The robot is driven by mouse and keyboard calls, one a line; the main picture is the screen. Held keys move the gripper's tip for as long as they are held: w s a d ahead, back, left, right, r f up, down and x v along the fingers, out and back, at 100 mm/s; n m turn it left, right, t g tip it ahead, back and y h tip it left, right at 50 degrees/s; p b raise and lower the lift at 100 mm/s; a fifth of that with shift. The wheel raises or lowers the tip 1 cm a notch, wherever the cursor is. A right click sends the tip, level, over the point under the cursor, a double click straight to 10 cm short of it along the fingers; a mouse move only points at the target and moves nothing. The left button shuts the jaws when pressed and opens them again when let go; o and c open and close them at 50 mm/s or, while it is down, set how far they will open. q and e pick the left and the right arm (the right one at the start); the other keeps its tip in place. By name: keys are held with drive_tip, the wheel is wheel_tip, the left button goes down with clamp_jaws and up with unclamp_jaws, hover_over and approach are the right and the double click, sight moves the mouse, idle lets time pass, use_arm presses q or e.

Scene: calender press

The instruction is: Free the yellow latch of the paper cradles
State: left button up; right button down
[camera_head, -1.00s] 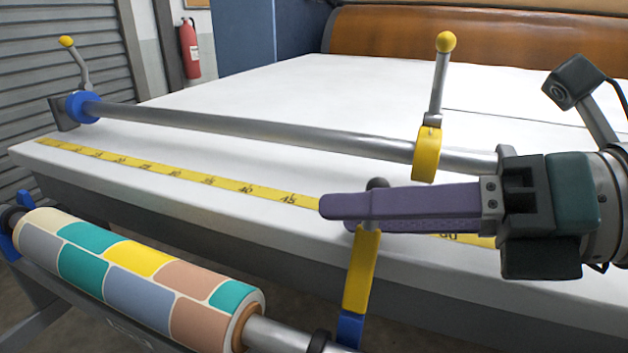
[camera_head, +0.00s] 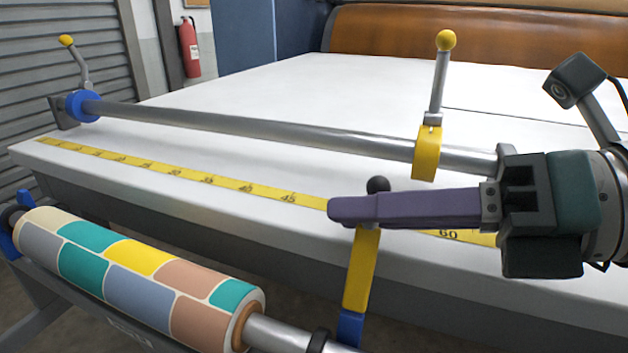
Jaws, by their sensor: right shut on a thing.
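The yellow latch (camera_head: 361,268) stands upright from a blue base (camera_head: 350,329) at the right end of the paper roll's cradle. A dark ball knob (camera_head: 378,185) tops it. My right gripper (camera_head: 345,210) reaches in from the right with its purple fingers at the top of the latch, just below the knob. The fingers are shut on the latch and hide its upper part. The roll of brick-patterned paper (camera_head: 135,273) lies on its bar at lower left. My left gripper is not in view.
A metal bar (camera_head: 250,126) runs above the white table (camera_head: 270,85), with a yellow-collared lever (camera_head: 427,152) at right and a blue collar (camera_head: 82,106) with a yellow-knobbed lever at left. A yellow measuring tape (camera_head: 190,178) lies along the table's front edge.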

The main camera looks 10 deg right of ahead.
idle(0.8)
drive_tip(key=shift+s+r+p, duration=0.1)
drive_tip(key=shift+r+p, duration=0.15)
drive_tip(key=shift+p, duration=0.15)
drive_tip(key=shift+s+a+r+n+p, duration=0.25)
drive_tip(key=shift+s+a+n+p, duration=0.2)
drive_tip(key=shift+p, duration=0.7)
drive_tip(key=shift+f, duration=0.15)
drive_tip(key=c, duration=0.9)
unclamp_jaws()
drive_tip(key=shift+s+d, duration=0.1)
